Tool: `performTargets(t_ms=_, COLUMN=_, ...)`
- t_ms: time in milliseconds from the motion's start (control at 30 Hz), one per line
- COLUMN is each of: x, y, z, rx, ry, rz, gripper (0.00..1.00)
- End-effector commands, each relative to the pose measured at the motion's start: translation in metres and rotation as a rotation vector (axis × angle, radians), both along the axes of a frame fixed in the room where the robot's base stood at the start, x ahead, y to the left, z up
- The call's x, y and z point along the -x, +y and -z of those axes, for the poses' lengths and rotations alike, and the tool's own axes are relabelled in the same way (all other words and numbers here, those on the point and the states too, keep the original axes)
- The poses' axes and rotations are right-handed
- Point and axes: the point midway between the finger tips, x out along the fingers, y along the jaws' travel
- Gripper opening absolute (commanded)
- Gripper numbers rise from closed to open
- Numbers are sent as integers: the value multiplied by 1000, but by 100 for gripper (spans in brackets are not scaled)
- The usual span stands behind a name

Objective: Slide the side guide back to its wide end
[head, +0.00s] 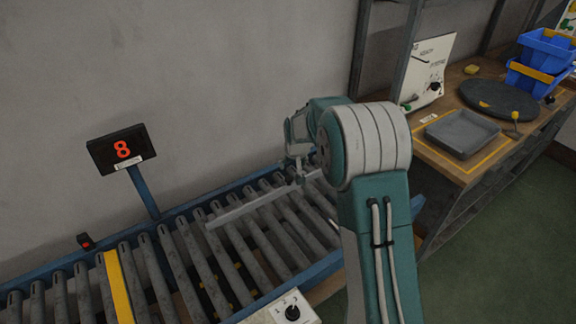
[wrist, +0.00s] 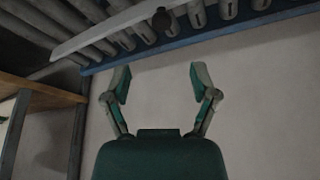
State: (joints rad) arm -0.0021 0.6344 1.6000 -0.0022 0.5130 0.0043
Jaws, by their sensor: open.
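The side guide (head: 250,208) is a pale grey bar lying across the rollers of the conveyor, partly hidden at its far right by my arm. In the wrist view the pale guide bar (wrist: 100,30) runs along the top, above the fingers in the picture. A dark round knob (wrist: 161,19) shows beside it. My gripper (head: 298,150) is over the far side of the conveyor, near the guide's right end. In the wrist view my gripper (wrist: 160,78) has its two fingers spread wide with nothing between them. The fingers look apart from the guide and knob.
The blue conveyor rail (head: 190,208) runs along the wall. A yellow strip (head: 118,287) crosses the rollers at left. A dial box (head: 288,309) sits at the near edge. A bench with a grey tray (head: 461,133) is at right.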

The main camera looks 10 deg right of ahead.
Motion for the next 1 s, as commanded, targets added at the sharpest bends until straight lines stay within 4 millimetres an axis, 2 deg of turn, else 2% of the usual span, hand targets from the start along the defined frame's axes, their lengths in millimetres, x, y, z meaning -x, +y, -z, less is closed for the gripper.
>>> performTargets(t_ms=167, x=-5, y=1, z=12, rx=0, ry=2, rz=-1, gripper=76)
performTargets(t_ms=633, x=-36, y=0, z=86, rx=-2, ry=2, rz=-1, gripper=76)
performTargets(t_ms=800, x=-42, y=1, z=100, rx=-1, ry=0, rz=-1, gripper=76)
performTargets(t_ms=1000, x=-43, y=1, z=102, rx=-1, ry=-1, rz=-2, gripper=76)
